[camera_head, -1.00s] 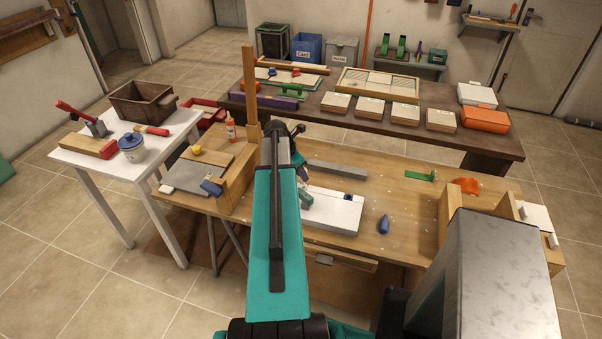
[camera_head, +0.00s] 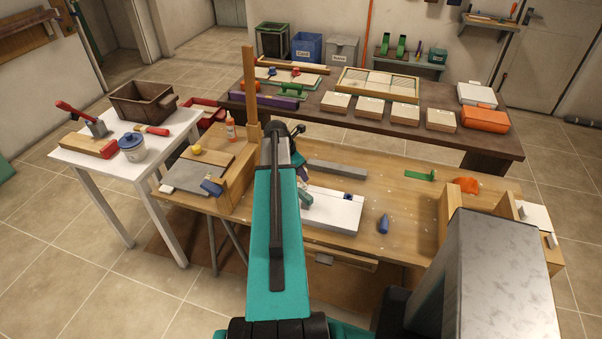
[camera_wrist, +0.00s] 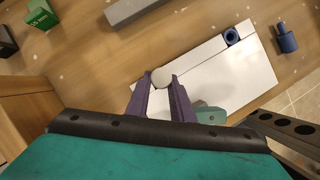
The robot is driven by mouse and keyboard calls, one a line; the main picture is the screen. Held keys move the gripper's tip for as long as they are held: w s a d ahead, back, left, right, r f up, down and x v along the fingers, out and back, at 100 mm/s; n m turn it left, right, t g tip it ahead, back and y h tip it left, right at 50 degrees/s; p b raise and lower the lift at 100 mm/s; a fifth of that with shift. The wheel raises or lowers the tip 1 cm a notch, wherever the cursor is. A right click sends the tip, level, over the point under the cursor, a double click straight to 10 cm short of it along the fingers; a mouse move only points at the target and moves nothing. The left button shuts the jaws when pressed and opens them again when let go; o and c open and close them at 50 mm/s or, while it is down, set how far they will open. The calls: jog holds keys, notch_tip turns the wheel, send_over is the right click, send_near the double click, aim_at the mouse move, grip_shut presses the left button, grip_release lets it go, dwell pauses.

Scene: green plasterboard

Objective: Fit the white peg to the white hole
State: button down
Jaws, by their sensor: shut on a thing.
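The white board (camera_head: 330,213) lies on the wooden workbench (camera_head: 400,190); it also shows in the wrist view (camera_wrist: 205,65). I cannot tell whether the peg touches the board. No white hole is clearly visible; the fingers cover part of the board. In the head view my arm hides most of the gripper. A pale green piece (camera_wrist: 210,112) is at the board, right of the fingers.
A wooden box-like stand with an upright post (camera_head: 249,90) is on the left. Green (camera_head: 420,176) and orange (camera_head: 466,186) pieces lie to the right.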

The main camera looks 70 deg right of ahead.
jog(key=shift+f+b, duration=0.8)
jog(key=shift+f, duration=1.3)
dwell(0.4)
jog(key=c, duration=1.5)
grip_release()
jog(key=shift+o, duration=0.2)
jog(key=shift+r, duration=0.1)
jog(key=b+v, duration=0.3)
jog(key=v, duration=1)
jog(key=shift+a+r+b, duration=0.15)
jog(key=shift+r+b, duration=0.15)
jog(key=shift+r, duration=0.05)
